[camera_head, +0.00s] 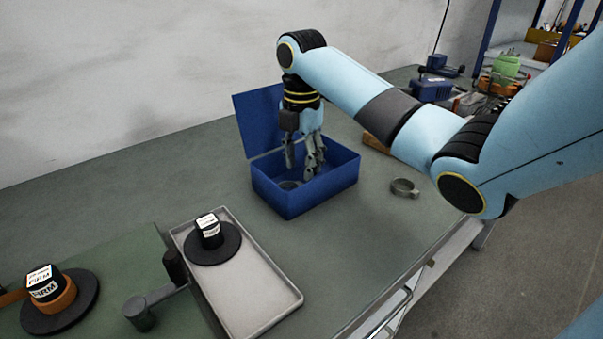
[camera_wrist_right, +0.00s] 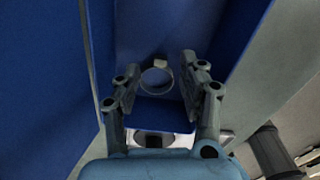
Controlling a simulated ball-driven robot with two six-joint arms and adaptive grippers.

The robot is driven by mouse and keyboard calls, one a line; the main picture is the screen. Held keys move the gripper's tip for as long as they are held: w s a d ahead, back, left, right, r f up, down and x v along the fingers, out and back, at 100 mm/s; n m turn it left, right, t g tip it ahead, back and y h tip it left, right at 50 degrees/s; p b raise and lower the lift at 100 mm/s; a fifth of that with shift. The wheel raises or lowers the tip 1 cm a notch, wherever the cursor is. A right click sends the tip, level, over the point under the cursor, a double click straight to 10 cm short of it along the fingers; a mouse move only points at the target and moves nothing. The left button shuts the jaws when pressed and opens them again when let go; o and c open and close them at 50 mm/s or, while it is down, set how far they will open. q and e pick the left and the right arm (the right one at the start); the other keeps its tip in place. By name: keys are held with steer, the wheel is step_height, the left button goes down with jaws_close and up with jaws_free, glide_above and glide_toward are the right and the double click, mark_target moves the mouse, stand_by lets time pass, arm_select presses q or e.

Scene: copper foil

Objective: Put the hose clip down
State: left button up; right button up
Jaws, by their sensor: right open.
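A grey ring-shaped hose clip (camera_wrist_right: 146,88) shows in the right wrist view between my finger ends, on the floor of the blue box; no finger clearly touches it. In the head view it is a dark ring (camera_head: 289,185) low in the box, partly hidden by the front wall. My right gripper (camera_head: 303,166) points down into the open blue box (camera_head: 315,192), its fingers apart and holding nothing. Another hose clip (camera_head: 405,188) lies on the table right of the box. My left gripper is not in view.
The box's lid (camera_head: 256,122) stands open at the left. A grey tray (camera_head: 268,311) with a black-based knob-like part (camera_head: 211,239) is in front. A similar part (camera_head: 48,290) and a dark crank (camera_head: 143,310) are at the lower left. A wooden handle (camera_head: 376,143) lies behind my right arm.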

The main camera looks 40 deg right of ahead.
step_height(320, 180, up, 8)
steer(key=p, duration=0.2)
steer(key=shift+r, duration=0.25)
stand_by(0.3)
